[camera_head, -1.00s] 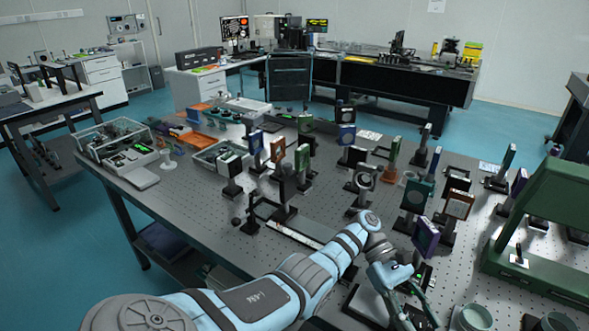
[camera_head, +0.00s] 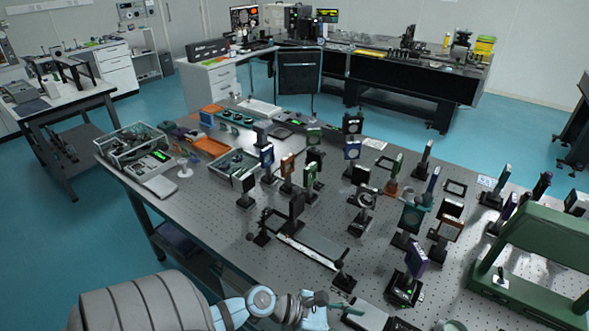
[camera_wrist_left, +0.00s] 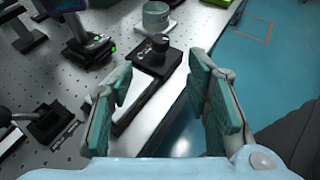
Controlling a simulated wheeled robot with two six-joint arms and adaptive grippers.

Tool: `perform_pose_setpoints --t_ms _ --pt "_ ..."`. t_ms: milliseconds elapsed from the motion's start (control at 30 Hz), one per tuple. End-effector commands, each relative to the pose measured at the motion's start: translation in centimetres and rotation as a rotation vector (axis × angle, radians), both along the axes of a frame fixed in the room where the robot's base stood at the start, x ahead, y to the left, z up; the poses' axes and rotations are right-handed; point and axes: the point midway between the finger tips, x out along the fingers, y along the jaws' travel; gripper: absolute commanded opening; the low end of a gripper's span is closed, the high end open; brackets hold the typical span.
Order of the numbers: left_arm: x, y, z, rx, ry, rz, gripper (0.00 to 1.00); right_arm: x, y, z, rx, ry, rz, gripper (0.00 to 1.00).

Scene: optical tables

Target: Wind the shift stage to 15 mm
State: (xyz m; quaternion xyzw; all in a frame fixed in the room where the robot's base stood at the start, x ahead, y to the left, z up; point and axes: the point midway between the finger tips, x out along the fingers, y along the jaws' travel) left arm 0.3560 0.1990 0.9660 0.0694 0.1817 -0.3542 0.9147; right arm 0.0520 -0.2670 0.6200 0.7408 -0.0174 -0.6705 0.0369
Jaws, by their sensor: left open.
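My left gripper (camera_head: 334,308) is at the table's near edge, low in the head view. In the left wrist view its two teal-padded fingers (camera_wrist_left: 166,100) are spread apart with nothing held between them. Beyond the fingertips lies a low stage (camera_wrist_left: 150,88) with a pale plate and a black end block. A round black knob (camera_wrist_left: 160,42) stands on that block, apart from the fingers. The stage is partly visible in the head view (camera_head: 372,316), beside the gripper. I cannot read any scale or position on it. My right gripper is not in view.
A purple-faced optic (camera_head: 415,258) stands just beyond the stage, its base lit green. A grey-green cylinder (camera_wrist_left: 156,14) stands past the knob. A long rail (camera_head: 312,246) with posts lies to the left. Several mounted optics crowd the table behind. Floor shows right of the table edge.

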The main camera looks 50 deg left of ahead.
Motion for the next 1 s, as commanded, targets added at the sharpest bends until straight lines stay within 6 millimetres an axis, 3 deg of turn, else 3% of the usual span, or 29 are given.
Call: perform_pose_setpoints --t_ms 33,333,600,1000 --pt "-1.1 0.8 0.2 0.011 0.002 -0.008 0.45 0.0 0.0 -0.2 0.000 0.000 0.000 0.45" --pt "-3.9 0.4 -8.8 0.610 -0.225 -0.333 0.45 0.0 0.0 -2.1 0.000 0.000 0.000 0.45" --pt "-6.6 2.0 -16.4 1.017 -0.322 -0.633 0.45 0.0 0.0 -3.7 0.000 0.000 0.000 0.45" --pt "-10.2 5.7 -26.6 1.316 -0.300 -0.895 0.45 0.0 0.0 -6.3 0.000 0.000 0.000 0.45"
